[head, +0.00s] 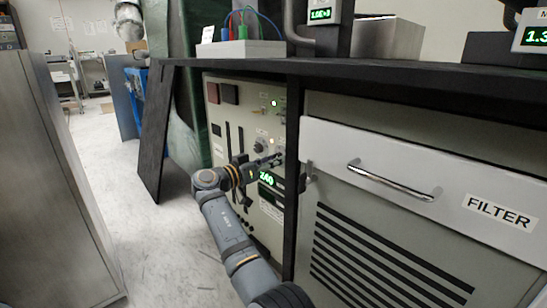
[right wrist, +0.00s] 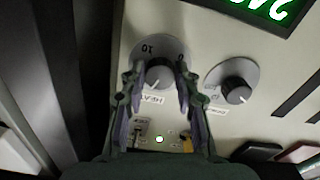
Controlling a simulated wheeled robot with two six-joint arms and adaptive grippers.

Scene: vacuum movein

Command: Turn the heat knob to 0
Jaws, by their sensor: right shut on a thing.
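The heat knob (right wrist: 158,73) is a dark round knob on a grey dial plate, with an upside-down label that seems to read HEAT. In the right wrist view it sits between the fingers of my right gripper (right wrist: 160,92), which is shut on it. A white pointer mark shows on the knob's lower side in that view; the dial figures are partly legible. In the head view my right gripper (head: 277,159) reaches the panel and hides most of the knob. My left gripper is not in view.
A second knob (right wrist: 237,88) sits close beside the heat knob; it shows in the head view too (head: 260,145). A green display (head: 267,178) is below them. The black bench top (head: 400,75) overhangs the panel. A FILTER drawer (head: 440,185) is at the right.

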